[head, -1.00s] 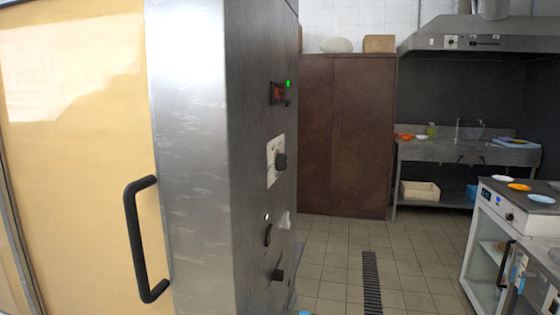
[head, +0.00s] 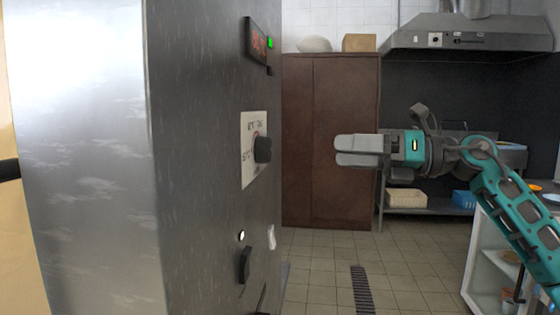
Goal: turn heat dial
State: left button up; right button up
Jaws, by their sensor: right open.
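A black dial (head: 262,150) sticks out from a white marked plate (head: 247,168) on the side panel of a tall steel cabinet (head: 195,200) in the head view. The markings on the plate are too small to read surely. My right gripper (head: 342,150) is to the right of the dial, about level with it in the picture and apart from it. Its fingers point left toward the panel. It is open and empty, seen nearly side-on. My left gripper is out of view.
A red display (head: 257,42) with a green light sits above the dial. A lit button (head: 241,236) and a black switch (head: 244,265) are below it. A brown cupboard (head: 315,110) stands behind. The tiled floor is clear around a drain grate (head: 361,290).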

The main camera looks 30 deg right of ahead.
aim_at(270, 149)
jog(key=p+x, duration=0.3)
jog(key=x, duration=0.8)
jog(key=shift+w+a+r, duration=0.15)
jog(key=shift+a, duration=0.1)
jog(key=shift+w+a, duration=0.35)
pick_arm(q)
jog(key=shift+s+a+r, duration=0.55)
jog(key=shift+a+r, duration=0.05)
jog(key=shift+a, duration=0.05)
pick_arm(e)
jog(key=c, duration=1)
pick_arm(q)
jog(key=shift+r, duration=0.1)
pick_arm(e)
jog(key=shift+c, duration=0.2)
